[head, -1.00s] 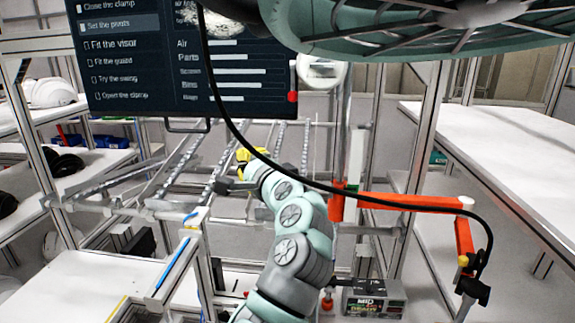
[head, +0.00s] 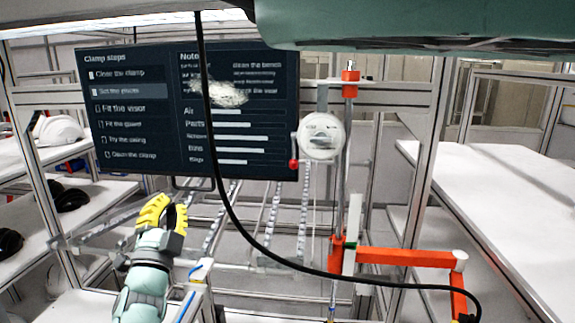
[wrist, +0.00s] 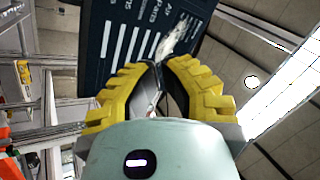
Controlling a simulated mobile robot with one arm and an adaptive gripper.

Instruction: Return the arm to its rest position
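My gripper (head: 164,203) is in the lower left of the head view, raised and pointing up in front of the dark screen's lower edge. Its yellow ridged fingers hold nothing that I can see. In the wrist view the fingertips (wrist: 160,65) come together, with only a small gap visible below them. The dark screen (wrist: 125,40) shows beyond them. My arm rises from the bottom edge of the head view, and its lower part is out of frame.
The checklist screen (head: 130,140) hangs behind my gripper. A black cable crosses the middle. An orange bracket (head: 405,257) and a round white gauge (head: 320,136) stand right. White helmet shells (head: 58,130) sit on the left shelf. A bare white bench (head: 500,180) is at right.

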